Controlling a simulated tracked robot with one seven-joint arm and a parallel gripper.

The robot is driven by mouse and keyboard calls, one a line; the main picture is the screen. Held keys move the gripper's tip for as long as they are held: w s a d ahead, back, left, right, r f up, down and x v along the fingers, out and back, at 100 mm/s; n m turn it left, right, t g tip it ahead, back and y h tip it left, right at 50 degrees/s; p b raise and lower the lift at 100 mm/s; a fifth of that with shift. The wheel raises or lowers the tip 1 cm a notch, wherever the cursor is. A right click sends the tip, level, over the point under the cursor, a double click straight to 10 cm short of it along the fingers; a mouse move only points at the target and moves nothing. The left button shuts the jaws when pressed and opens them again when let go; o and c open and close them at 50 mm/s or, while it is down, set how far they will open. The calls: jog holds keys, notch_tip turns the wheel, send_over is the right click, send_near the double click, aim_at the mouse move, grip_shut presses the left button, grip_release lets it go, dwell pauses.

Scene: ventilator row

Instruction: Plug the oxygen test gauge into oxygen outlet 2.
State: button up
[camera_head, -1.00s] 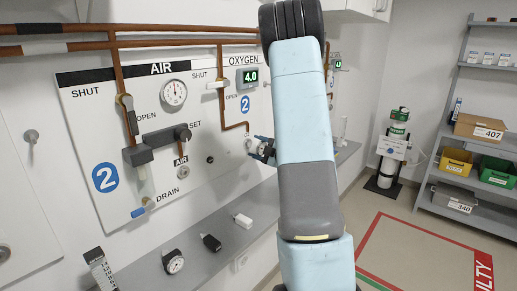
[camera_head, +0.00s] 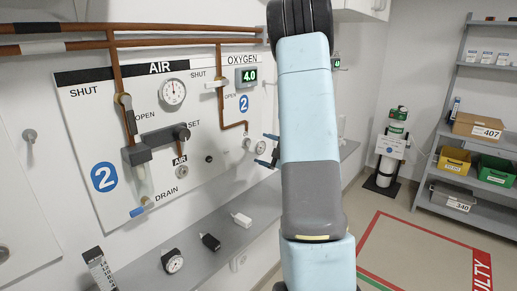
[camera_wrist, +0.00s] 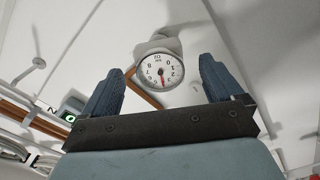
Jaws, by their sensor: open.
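In the wrist view a round gauge (camera_wrist: 160,70) with a white dial and red needle sits between and beyond the fingers of my gripper (camera_wrist: 161,66). Its pale body runs back toward the wall panel. The fingers are open and apart from it. In the head view my gripper (camera_head: 267,150) shows two blue fingertips just off the panel, partly hidden by my arm. Small pale round fittings (camera_head: 248,143) are on the panel below the copper pipe and the blue 2 of the oxygen section. Which is the gauge and which the outlet is too small to tell there.
A grey ledge (camera_head: 222,229) below the panel holds a black gauge (camera_head: 172,261), a black block (camera_head: 210,242) and a white block (camera_head: 240,219). An oxygen display (camera_head: 247,77) reads 4.0. A cylinder stand (camera_head: 388,158) and shelving (camera_head: 470,150) are at right, with open floor before them.

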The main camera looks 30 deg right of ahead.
jog(key=v, duration=1)
jog(key=w+a+r+m+g+h, duration=0.1)
jog(key=a+r+m+g+h, duration=0.15)
jog(key=r+m+h, duration=0.3)
jog(key=w+a+r+m+g+h, duration=0.1)
jog(key=w+a+r+m+h, duration=0.1)
jog(key=a+r+m+h, duration=0.3)
jog(key=s+a+r+m+g+y, duration=0.1)
jog(key=s+a+g, duration=0.3)
jog(key=s+a, duration=0.5)
jog(key=s+a+r+m+g+y, duration=0.2)
jog(key=s+a, duration=0.7)
jog(key=s, duration=0.6)
jog(key=shift+m+g+y, duration=0.65)
jog(key=shift+m+g, duration=0.3)
jog(key=shift+m, duration=0.3)
jog(key=shift+c, duration=0.2)
